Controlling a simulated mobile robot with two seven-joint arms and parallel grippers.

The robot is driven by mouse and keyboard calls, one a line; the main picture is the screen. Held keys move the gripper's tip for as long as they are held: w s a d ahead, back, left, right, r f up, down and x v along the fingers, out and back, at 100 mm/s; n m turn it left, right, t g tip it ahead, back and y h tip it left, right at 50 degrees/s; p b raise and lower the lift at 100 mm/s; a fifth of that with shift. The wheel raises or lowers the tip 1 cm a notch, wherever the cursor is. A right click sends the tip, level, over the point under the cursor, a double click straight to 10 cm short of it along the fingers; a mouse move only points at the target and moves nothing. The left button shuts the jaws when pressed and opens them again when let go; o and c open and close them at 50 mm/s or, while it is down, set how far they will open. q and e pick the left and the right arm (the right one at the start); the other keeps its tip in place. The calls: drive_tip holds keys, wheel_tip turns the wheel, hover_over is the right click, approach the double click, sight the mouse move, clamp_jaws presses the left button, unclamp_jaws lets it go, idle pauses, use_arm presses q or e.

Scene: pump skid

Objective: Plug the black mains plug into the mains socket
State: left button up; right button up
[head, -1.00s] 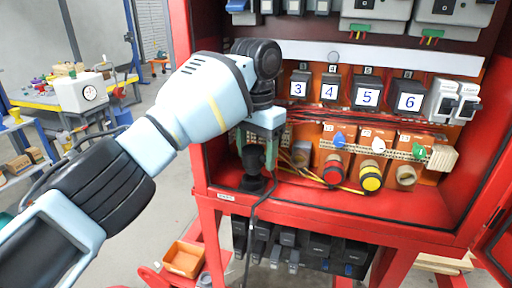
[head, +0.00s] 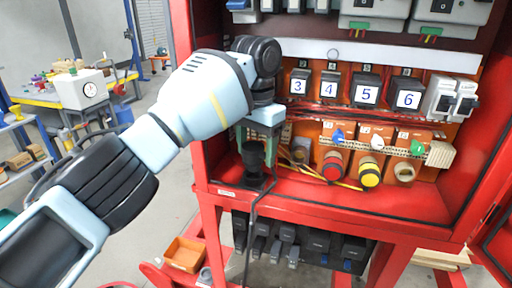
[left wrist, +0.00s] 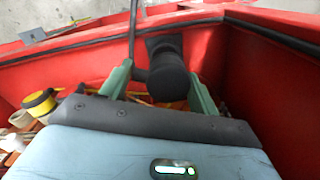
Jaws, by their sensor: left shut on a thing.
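The black mains plug (head: 253,156) is upright inside the left end of the red cabinet, with a dark cable running down over the front edge. My left gripper (head: 256,143) points down from above and is shut on the plug. In the left wrist view the plug (left wrist: 168,77) sits between the two green fingertips of the gripper (left wrist: 160,86). Its lower end looks close to the cabinet floor; I cannot tell whether it touches. I cannot tell which fitting is the mains socket. My right gripper is not in view.
Red, yellow (head: 370,172) and beige (head: 404,172) round connectors stand right of the plug. Numbered black boxes (head: 366,92) hang above them. The red cabinet's side wall (head: 190,100) is close on the left. An orange bin (head: 184,256) is below outside.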

sight(256, 162)
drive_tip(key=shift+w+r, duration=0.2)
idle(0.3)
use_arm(q)
drive_tip(key=shift+f+p, duration=0.4)
drive_tip(key=shift+f, duration=1.4)
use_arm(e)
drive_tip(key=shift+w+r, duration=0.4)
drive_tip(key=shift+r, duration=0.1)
use_arm(q)
drive_tip(key=o, duration=1.2)
drive_tip(key=shift+c, duration=0.2)
wheel_tip(256, 162, up, 6)
drive_tip(key=shift+r+b, duration=0.2)
drive_tip(key=shift+b, duration=0.15)
drive_tip(key=shift+r, duration=0.75)
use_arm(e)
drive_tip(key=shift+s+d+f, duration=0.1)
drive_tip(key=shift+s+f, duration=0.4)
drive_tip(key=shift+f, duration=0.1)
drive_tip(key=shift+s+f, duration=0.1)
